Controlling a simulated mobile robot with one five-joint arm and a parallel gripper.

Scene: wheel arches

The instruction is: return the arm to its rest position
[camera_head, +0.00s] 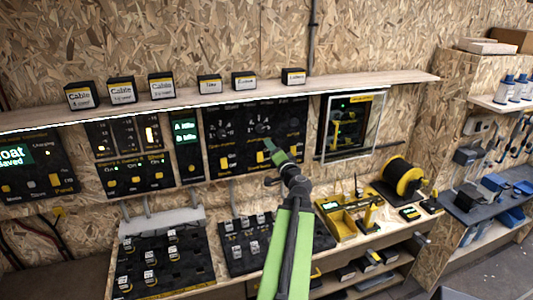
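My arm (287,250), green and dark, reaches up from the bottom centre and is stretched out toward the wall panels. My gripper (269,164) is at its far end, in front of the lower edge of the black control panel (232,153). A green finger points up and left and a dark finger points left, with a gap between them. The gripper is open and nothing shows between the fingers. I cannot tell whether the green fingertip touches the panel.
Labelled boxes stand on a wooden shelf (400,81) above the panels. A workbench (480,208) stands at right; floor shows at lower right.

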